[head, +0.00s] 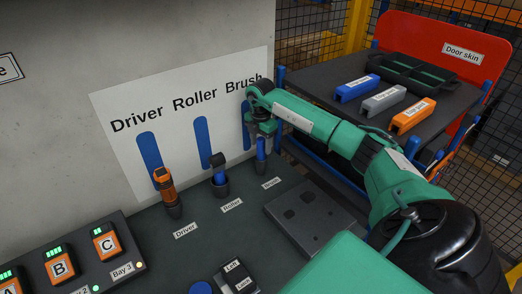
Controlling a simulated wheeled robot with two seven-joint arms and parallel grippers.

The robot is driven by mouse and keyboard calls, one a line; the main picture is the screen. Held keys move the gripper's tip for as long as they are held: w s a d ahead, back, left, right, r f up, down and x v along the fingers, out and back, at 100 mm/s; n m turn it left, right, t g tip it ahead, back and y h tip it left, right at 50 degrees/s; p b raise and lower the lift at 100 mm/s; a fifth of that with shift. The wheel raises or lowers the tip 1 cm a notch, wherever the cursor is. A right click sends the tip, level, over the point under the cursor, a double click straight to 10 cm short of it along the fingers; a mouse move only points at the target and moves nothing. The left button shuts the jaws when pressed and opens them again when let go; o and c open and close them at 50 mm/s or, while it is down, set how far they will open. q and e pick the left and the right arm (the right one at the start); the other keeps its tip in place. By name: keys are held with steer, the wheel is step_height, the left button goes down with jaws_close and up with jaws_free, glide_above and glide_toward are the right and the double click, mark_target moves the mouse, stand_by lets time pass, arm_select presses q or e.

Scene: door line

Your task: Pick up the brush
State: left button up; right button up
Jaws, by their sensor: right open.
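The brush (261,150) stands upright at the back of the dark bench, behind the "Brush" label. Its blue lower part shows; its upper part is hidden by my gripper. My right gripper (262,135) is open and points down right over the brush, with its fingers at the brush's top. I cannot tell whether the fingers touch it. My left gripper is not in view.
An orange driver (166,189) and a blue and black roller (219,176) stand in holders to the left. A grey plate (310,218) lies in front. Battery bays (75,262) are at lower left. A cart with blocks (358,88) stands to the right.

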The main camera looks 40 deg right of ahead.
steer(key=shift+f, duration=0.7)
steer(key=c, duration=1)
steer(key=shift+c, duration=0.2)
